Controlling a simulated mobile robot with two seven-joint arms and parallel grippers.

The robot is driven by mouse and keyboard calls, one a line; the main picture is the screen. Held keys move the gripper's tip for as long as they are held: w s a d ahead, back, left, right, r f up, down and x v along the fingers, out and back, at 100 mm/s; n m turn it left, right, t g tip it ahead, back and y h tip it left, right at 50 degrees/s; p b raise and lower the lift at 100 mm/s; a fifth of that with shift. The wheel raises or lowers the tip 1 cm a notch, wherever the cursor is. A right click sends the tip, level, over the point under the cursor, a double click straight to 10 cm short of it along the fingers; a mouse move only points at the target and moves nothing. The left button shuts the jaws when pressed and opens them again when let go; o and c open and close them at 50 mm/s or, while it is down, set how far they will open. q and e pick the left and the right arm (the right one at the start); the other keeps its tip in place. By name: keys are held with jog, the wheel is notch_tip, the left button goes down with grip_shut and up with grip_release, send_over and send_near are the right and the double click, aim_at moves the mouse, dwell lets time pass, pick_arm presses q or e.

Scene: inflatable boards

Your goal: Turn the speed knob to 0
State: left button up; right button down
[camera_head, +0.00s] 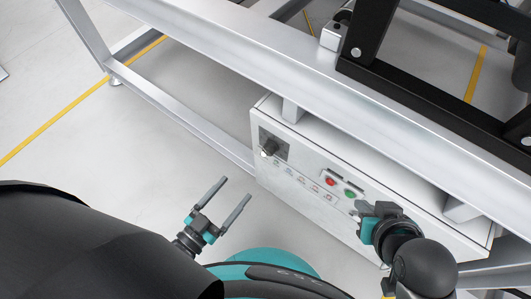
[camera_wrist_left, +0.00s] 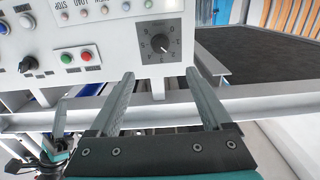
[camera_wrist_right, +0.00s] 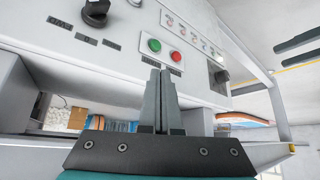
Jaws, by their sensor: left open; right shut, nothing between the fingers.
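The speed knob (camera_head: 269,147) is a black knob on a dark square plate at the left end of the control panel. In the left wrist view the knob (camera_wrist_left: 160,43) sits on a dial plate with white numbers. A white mark on it points toward the lower right of that picture; I cannot tell which number it meets. My left gripper (camera_head: 236,188) is open and empty, apart from the panel. In its wrist view its fingertips (camera_wrist_left: 160,76) lie below the knob, one to each side. My right gripper (camera_wrist_right: 160,74) is shut and empty, near the panel's right part.
The white control panel (camera_head: 315,205) hangs under a grey metal frame (camera_head: 235,40). It carries a red button (camera_head: 331,181), a green button (camera_head: 349,193) and a black rotary switch (camera_wrist_right: 95,12). The floor left of the panel is clear.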

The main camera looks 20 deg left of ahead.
aim_at(267, 151)
pick_arm(q)
jog(key=b+x, duration=0.3)
jog(key=x, duration=0.9)
jog(key=shift+f, duration=0.1)
jog(key=shift+b+x, duration=0.35)
jog(key=shift+x, duration=0.95)
pick_arm(e)
jog(key=w+a+r+t+y, duration=0.1)
jog(key=w+a+t+y, duration=0.2)
jog(key=a+t, duration=0.3)
jog(key=shift+a+r+t+y, duration=0.3)
jog(key=shift+a, duration=0.25)
jog(key=shift+w, duration=0.1)
pick_arm(q)
grip_shut()
